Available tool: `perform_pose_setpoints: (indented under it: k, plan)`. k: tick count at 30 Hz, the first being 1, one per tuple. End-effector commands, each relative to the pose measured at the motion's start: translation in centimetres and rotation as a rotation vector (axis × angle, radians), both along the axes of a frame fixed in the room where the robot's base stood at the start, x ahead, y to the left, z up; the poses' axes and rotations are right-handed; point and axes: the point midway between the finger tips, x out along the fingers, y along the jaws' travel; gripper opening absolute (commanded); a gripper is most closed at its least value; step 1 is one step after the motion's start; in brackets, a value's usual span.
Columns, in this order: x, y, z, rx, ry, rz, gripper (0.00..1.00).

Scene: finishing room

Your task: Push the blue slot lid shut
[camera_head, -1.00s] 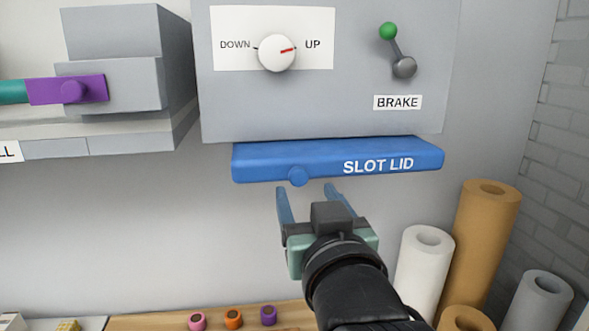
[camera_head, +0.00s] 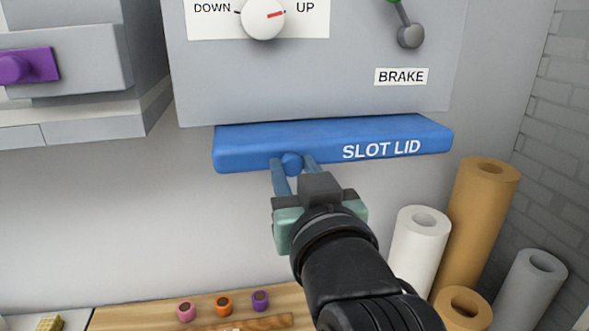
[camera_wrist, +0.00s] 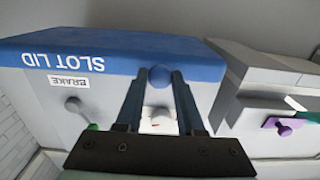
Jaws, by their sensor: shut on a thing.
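The blue slot lid (camera_head: 350,137) sticks out flat from the bottom of the grey wall panel, with white lettering on its front edge. Its round blue knob (camera_head: 292,163) is near the left part of that edge. My gripper (camera_head: 292,165) has its two blue fingers on either side of the knob, shut on it. In the wrist view the lid (camera_wrist: 120,50) appears upside down, and the knob (camera_wrist: 160,76) sits between the fingertips of my gripper (camera_wrist: 160,80).
Above the lid are a white DOWN/UP dial (camera_head: 263,18) and a brake lever (camera_head: 410,35). A grey box with a purple handle (camera_head: 28,66) is at left. Paper rolls (camera_head: 478,215) stand at right.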

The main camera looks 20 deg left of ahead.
Motion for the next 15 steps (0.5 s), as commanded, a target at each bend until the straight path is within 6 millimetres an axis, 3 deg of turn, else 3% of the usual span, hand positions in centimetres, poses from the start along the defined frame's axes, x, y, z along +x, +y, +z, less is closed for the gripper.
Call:
perform_pose_setpoints:
  k: [1,3,4,15]
  plan:
    - [0.02,0.03,-0.07,-0.001,0.002,0.000,0.14]
    - [0.02,0.03,-0.09,-0.002,0.002,0.000,0.02]
    - [0.03,0.03,-0.10,-0.002,0.002,0.000,0.00]
    - [0.04,0.04,-0.15,-0.001,0.004,0.001,0.00]
